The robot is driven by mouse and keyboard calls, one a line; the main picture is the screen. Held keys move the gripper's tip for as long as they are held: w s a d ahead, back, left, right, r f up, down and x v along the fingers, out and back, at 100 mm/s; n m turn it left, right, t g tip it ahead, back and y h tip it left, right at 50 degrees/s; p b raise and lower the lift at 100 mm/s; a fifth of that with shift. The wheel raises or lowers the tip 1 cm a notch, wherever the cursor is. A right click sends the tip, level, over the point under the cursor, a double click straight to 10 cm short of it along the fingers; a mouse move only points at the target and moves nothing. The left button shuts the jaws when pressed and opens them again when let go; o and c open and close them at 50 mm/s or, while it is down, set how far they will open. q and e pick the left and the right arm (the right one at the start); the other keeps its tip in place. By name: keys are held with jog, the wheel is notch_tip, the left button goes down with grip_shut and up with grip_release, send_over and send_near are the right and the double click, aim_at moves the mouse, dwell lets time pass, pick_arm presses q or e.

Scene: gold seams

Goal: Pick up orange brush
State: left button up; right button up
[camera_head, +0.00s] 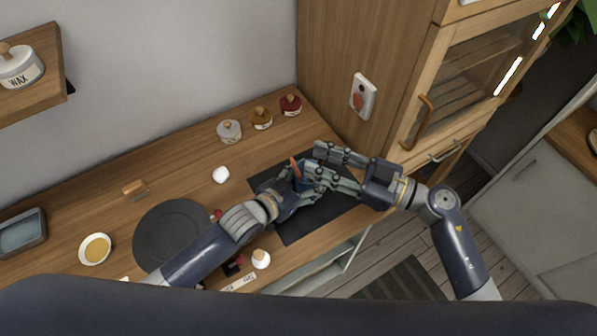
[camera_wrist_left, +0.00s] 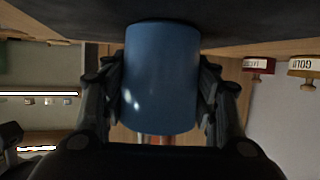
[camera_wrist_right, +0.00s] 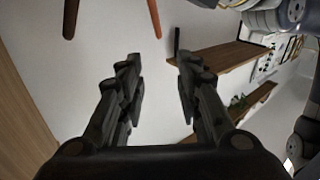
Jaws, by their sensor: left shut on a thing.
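A blue cup (camera_wrist_left: 161,78) fills the middle of the left wrist view, between the fingers of my left gripper (camera_wrist_left: 160,90), which is shut on it. In the head view the left gripper (camera_head: 297,186) holds the cup over the dark mat, and both hands partly hide it. An orange stick, seemingly the orange brush (camera_head: 296,167), leans up out of the cup. In the right wrist view an orange-brown handle (camera_wrist_right: 154,18) and a darker brown handle (camera_wrist_right: 70,18) show beyond the fingers. My right gripper (camera_wrist_right: 160,75) is open and empty, close beside the cup in the head view (camera_head: 318,163).
A dark mat (camera_head: 315,222) lies on the wooden counter. Several small jars, including a red one (camera_head: 291,105) and a white one (camera_head: 229,131), stand behind it. A dark round plate (camera_head: 172,235) and a yellow-filled bowl (camera_head: 95,249) are at left. A cabinet (camera_head: 365,50) rises behind right.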

aim_at(297, 169)
jog(key=s+d+f+t+h, duration=0.2)
jog(key=s+d+f+t, duration=0.15)
jog(key=f, duration=0.35)
jog(key=shift+w+x, duration=0.15)
jog(key=shift+x, duration=2.8)
jog(key=shift+w+x, duration=0.15)
jog(key=shift+x, duration=2.75)
jog(key=shift+d+f, duration=0.1)
jog(key=shift+d, duration=0.15)
grip_shut()
